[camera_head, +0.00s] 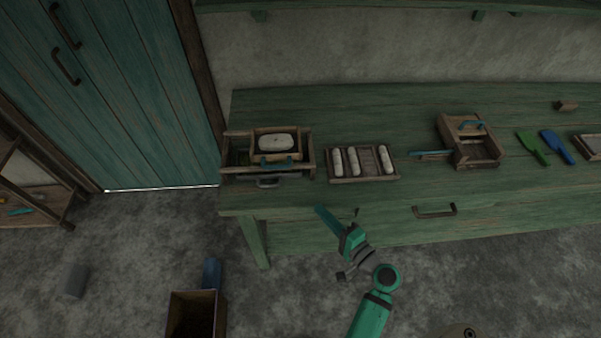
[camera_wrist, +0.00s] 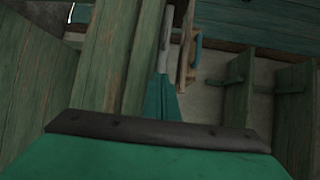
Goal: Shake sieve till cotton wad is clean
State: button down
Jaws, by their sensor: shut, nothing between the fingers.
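The sieve (camera_head: 255,144) is a small wooden frame with a blue handle (camera_head: 277,163) on its front side. It rests on a larger wooden box at the left end of the green workbench. The pale, oval cotton wad (camera_head: 287,141) lies in it; dirt on it is too small to judge. My gripper (camera_head: 321,212) is shut and empty, in front of the bench edge, below and right of the sieve and apart from it. In the wrist view my teal gripper (camera_wrist: 163,97) points toward a blue handle and wooden edge (camera_wrist: 190,52), partly hidden.
The larger box (camera_head: 231,171) has a grey front handle. Right of it stands a tray (camera_head: 369,162) with several white rolls. A wooden carder box (camera_head: 481,153) and green and blue tools lie farther right. A bin (camera_head: 197,297) stands on the floor.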

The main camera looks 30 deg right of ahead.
jog(key=d+r+t+y, duration=0.1)
jog(key=d+r+t, duration=0.1)
jog(key=d+r, duration=0.3)
jog(key=w+a, duration=0.1)
jog(key=w, duration=0.2)
jog(key=w+r, duration=0.1)
jog(key=w, duration=0.1)
jog(key=w+a, duration=0.1)
jog(key=w, duration=0.2)
jog(key=shift+w+a+r, duration=0.35)
jog(key=shift+r, duration=0.05)
jog(key=shift+w+a+r, duration=0.15)
jog(key=shift+w+a, duration=1)
jog(key=shift+a, duration=0.1)
jog(key=shift+w+a+r, duration=0.1)
jog(key=shift+w+a, duration=0.25)
jog(key=shift+a, duration=0.15)
jog(key=shift+w, duration=0.1)
